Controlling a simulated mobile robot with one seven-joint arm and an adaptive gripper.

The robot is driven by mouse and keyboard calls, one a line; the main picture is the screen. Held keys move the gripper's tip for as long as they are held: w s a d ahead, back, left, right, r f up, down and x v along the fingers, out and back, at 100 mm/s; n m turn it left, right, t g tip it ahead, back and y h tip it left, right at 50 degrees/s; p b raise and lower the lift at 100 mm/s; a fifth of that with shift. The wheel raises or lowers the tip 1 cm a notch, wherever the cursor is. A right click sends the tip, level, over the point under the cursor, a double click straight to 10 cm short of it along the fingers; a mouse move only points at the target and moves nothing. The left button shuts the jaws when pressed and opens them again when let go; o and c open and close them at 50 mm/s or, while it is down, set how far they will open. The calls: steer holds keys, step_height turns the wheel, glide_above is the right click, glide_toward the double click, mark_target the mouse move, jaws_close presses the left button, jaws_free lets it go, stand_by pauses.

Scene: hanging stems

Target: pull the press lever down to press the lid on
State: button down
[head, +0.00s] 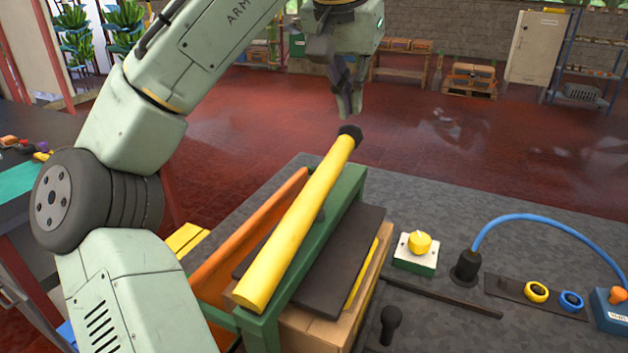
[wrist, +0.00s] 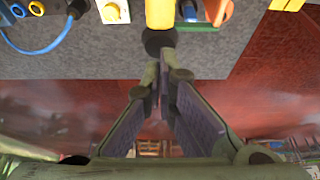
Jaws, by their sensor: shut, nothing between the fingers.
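The press lever (head: 300,220) is a thick yellow bar with a black knob (head: 350,134) at its far end. It slants across the green press frame (head: 345,195). Below it are a dark flat plate (head: 340,262), perhaps the lid, and a light brown box (head: 315,330); the lever and frame hide part of both. My gripper (head: 346,112) is shut and empty, pointing down just above the knob in the head view. In the wrist view my gripper (wrist: 165,72) has its fingertips close to the black knob (wrist: 158,40); I cannot tell whether they touch.
An orange board (head: 240,240) leans left of the lever. On the grey bench to the right are a yellow button box (head: 417,250), a black rod (head: 440,297), a blue cable (head: 540,220) and yellow and blue rings. Beyond the bench's far edge is open red floor.

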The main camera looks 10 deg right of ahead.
mark_target(350, 126)
steer(key=shift+f, duration=0.15)
steer(key=shift+f+b, duration=1.05)
steer(key=shift+f, duration=0.65)
steer(key=shift+f+b, duration=0.45)
steer(key=shift+f, duration=0.6)
stand_by(0.5)
steer(key=shift+f+p, duration=0.65)
steer(key=shift+f, duration=0.15)
stand_by(3.8)
